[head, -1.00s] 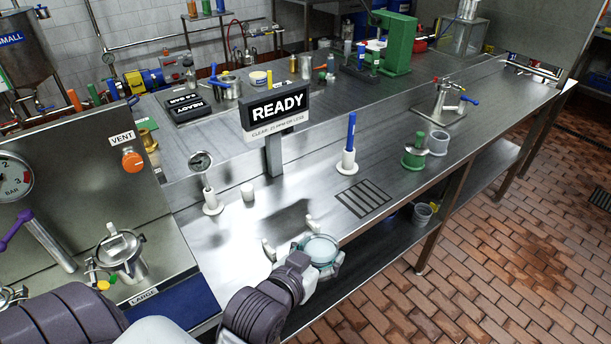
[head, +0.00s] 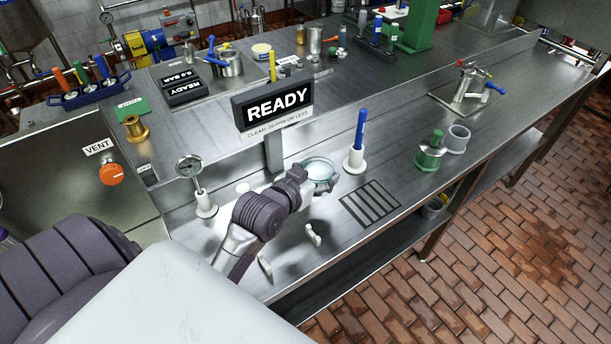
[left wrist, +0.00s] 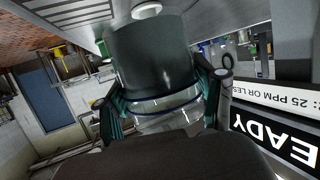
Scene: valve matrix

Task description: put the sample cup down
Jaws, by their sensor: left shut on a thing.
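The sample cup (head: 320,171) is a round clear vessel with a pale, glassy top. My left gripper (head: 313,177) is shut around it in the head view, to the right of the sign post and left of the blue-topped stand. In the left wrist view the cup (left wrist: 163,104) sits between the two fingers, with a clear rim band towards me and a dark body beyond. The cup's underside is hidden in the head view, and I cannot tell whether it touches the bench. My right gripper is not in view.
The READY sign (head: 275,108) stands close behind the cup. A blue-topped white stand (head: 356,160) and a slotted drain (head: 370,204) are to the right. Small white posts (head: 313,234) stand in front. The steel bench right of the drain is largely clear.

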